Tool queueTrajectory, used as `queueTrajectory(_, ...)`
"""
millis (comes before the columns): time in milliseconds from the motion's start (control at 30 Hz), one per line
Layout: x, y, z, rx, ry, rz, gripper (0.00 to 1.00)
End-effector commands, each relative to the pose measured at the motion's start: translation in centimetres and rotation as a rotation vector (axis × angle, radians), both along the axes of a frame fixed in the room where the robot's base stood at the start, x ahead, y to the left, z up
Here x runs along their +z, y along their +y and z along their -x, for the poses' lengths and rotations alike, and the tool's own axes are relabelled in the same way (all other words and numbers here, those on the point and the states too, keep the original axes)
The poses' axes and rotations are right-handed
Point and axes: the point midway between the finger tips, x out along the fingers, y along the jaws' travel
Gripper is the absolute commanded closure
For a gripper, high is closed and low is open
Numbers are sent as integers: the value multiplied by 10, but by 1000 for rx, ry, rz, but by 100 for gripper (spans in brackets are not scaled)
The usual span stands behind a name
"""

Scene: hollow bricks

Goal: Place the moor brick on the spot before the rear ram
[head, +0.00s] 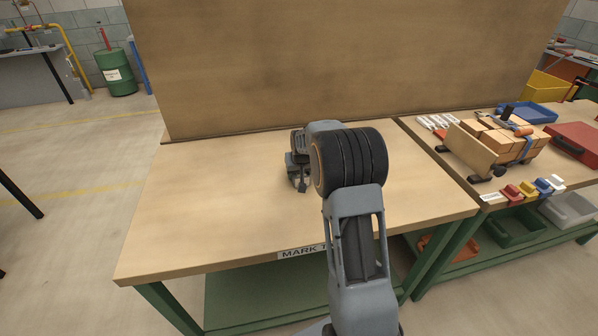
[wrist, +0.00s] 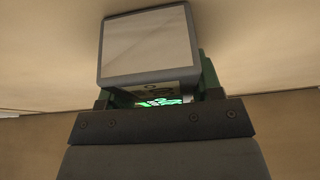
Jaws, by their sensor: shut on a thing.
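My gripper (head: 302,184) hangs over the middle of the wooden bench top (head: 220,190), partly hidden by my own arm. In the wrist view it is shut on a block (wrist: 150,45) with a grey rim and a pale flat face. I cannot tell for sure whether this is the moor brick. In the head view the held block does not stand out from the gripper. I cannot make out a ram or a marked spot; my arm covers part of the bench.
A tall brown board (head: 340,65) closes off the bench's back. The bench top left of my gripper is clear. On the right-hand bench stand a wooden carrier with tan bricks (head: 500,140), a red case (head: 578,142), a blue tray (head: 530,114) and small coloured pieces.

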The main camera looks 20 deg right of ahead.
Motion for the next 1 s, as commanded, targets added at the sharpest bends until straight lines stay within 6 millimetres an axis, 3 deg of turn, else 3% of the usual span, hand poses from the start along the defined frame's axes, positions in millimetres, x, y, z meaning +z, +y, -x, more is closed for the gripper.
queueTrajectory(133,-2,0,-1,0,-3,1,87)
queueTrajectory(167,-3,0,0,0,0,0,39)
queueTrajectory(400,-2,0,0,0,0,0,16)
queueTrajectory(767,6,0,1,0,-2,0,15)
queueTrajectory(1000,45,3,17,-1,-4,0,15)
